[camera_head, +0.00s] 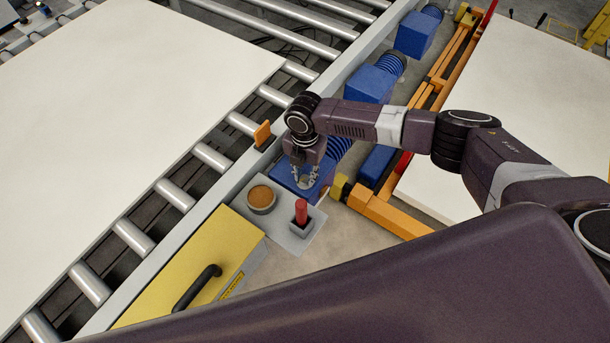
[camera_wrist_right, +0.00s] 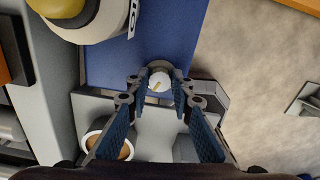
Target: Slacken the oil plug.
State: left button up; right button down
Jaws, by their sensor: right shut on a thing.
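The oil plug (camera_wrist_right: 159,82) shows in the right wrist view as a small pale round cap with a yellow mark. It sits at the edge of the blue gearbox housing (camera_wrist_right: 150,40). My right gripper (camera_wrist_right: 160,88) has its fingertips closed on either side of the plug. In the head view my right gripper (camera_head: 306,180) points down at the blue housing (camera_head: 289,174), and the plug itself is hard to make out there. Whether the plug has turned cannot be told. My left gripper is in neither view.
A round container with brown contents (camera_head: 261,198) and a red-handled thing in a grey holder (camera_head: 301,212) stand on a grey plate beside the housing. A yellow cabinet (camera_head: 205,250) with a black handle is in front. The roller conveyor (camera_head: 170,193) runs along the left.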

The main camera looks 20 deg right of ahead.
aim_at(305, 178)
jog(key=shift+n, duration=0.6)
jog(key=shift+r, duration=0.1)
jog(key=c, duration=1.7)
grip_release()
notch_tip(305, 178, up, 12)
